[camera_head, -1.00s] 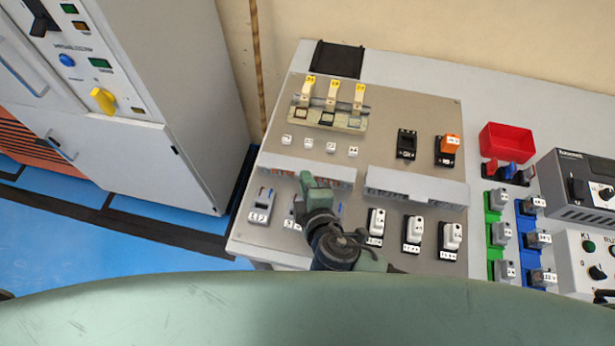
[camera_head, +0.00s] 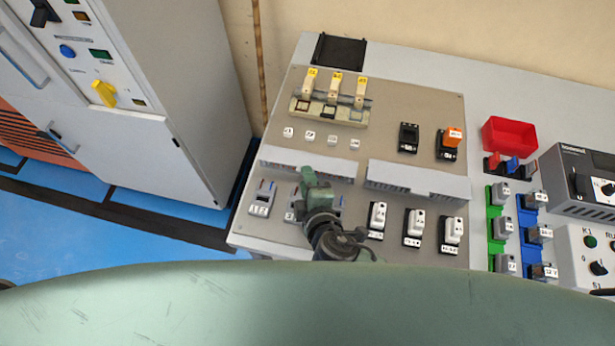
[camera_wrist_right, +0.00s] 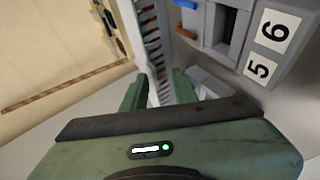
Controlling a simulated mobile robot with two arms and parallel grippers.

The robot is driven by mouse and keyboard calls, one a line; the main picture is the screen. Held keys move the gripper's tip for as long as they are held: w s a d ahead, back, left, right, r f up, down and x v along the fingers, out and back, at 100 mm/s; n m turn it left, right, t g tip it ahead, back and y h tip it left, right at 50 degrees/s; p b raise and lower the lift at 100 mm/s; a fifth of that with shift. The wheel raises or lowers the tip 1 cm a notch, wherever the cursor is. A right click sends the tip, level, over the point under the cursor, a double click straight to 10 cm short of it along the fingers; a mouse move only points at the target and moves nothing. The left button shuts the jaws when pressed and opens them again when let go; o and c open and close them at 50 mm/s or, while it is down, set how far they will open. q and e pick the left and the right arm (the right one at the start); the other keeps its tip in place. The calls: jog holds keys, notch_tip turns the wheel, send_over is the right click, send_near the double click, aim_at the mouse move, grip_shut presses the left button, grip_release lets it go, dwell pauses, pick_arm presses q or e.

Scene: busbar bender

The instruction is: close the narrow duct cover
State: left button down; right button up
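Two light grey wiring ducts cross the panel, a left one (camera_head: 280,154) and a right one (camera_head: 415,180). They look alike in length, and I cannot tell for sure which has the narrow cover. My right gripper (camera_head: 310,178) is at the left duct's front edge, above the grey modules. In the right wrist view the gripper's green fingers (camera_wrist_right: 160,90) are apart, with the duct's slotted wall (camera_wrist_right: 152,45) between or just beyond them. Reddish wires show through its slots. Contact is not clear. My left gripper is not in view.
Grey modules labelled 5 and 6 (camera_wrist_right: 270,45) stand close beside the fingers. White sockets (camera_head: 414,225) line the panel front. Yellow-tipped levers (camera_head: 334,88) stand behind the ducts. A red bin (camera_head: 510,137) and a control box (camera_head: 585,180) are at right.

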jog(key=shift+w+d, duration=0.1)
jog(key=shift+w, duration=0.15)
jog(key=b+v, duration=0.1)
jog(key=v, duration=0.7)
jog(key=shift+f, duration=0.1)
dwell(0.5)
